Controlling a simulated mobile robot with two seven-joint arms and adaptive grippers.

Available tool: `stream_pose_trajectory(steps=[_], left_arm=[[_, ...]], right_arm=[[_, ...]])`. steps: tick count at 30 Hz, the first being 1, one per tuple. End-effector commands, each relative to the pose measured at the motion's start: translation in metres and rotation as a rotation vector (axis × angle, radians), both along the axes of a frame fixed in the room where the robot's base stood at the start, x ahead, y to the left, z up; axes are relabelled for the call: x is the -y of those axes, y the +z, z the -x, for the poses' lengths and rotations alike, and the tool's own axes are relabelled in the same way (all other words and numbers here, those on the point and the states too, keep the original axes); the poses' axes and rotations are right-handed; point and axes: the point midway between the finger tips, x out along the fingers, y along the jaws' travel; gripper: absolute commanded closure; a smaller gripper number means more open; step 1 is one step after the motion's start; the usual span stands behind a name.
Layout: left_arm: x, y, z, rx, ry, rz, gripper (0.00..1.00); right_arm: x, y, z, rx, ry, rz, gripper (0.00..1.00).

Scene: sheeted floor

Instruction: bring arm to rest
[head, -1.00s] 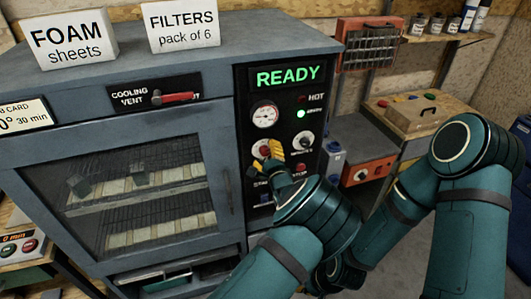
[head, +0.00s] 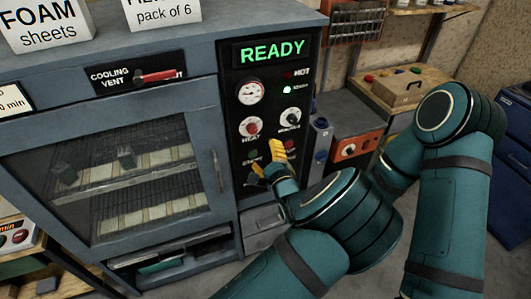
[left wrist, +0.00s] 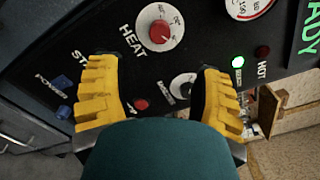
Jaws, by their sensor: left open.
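My left gripper (head: 270,165) has yellow fingers and is in front of the lower part of the black control panel (head: 240,110). In the left wrist view its two fingers (left wrist: 160,85) stand wide apart with nothing between them. The fingers appear apart from the panel. My left arm (head: 345,215) is bent teal links. My right arm (head: 440,110) is folded at the right; its gripper does not show.
The grey oven (head: 215,28) has a closed glass door with a handle (head: 217,171). An orange-fronted box (head: 357,146) and a wooden bench (head: 405,88) stand to the right.

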Motion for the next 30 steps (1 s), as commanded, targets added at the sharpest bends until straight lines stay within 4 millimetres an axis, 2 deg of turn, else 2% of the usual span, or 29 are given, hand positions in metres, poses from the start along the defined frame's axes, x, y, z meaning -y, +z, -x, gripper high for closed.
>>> stream_pose_trajectory(steps=[7, 11, 14, 16, 18, 21, 25, 30], left_arm=[[-0.001, -0.001, 0.0, -0.001, 0.0, 0.003, 0.34], [-0.017, -0.021, -0.001, -0.042, 0.014, 0.069, 0.34], [-0.046, -0.063, 0.002, -0.124, 0.043, 0.216, 0.34], [-0.07, -0.101, 0.011, -0.201, 0.083, 0.372, 0.34], [-0.092, -0.139, 0.025, -0.277, 0.14, 0.547, 0.34], [-0.115, -0.186, 0.051, -0.373, 0.241, 0.801, 0.34], [-0.134, -0.233, 0.092, -0.472, 0.413, 1.13, 0.34], [-0.143, -0.27, 0.149, -0.563, 0.69, 1.531, 0.34]], right_arm=[[0.0, 0.0, 0.0, 0.0, 0.0, 0.0, 1.0], [0.0, -0.005, 0.0, -0.001, 0.0, 0.0, 1.0], [-0.001, -0.014, 0.001, -0.002, 0.002, 0.001, 1.0], [-0.001, -0.022, 0.001, -0.003, 0.002, 0.002, 1.0], [-0.002, -0.031, 0.001, -0.004, 0.003, 0.003, 1.0], [-0.002, -0.042, 0.001, -0.006, 0.004, 0.003, 1.0], [-0.003, -0.056, 0.002, -0.008, 0.005, 0.005, 1.0], [-0.003, -0.074, 0.003, -0.012, 0.006, 0.008, 1.0]])
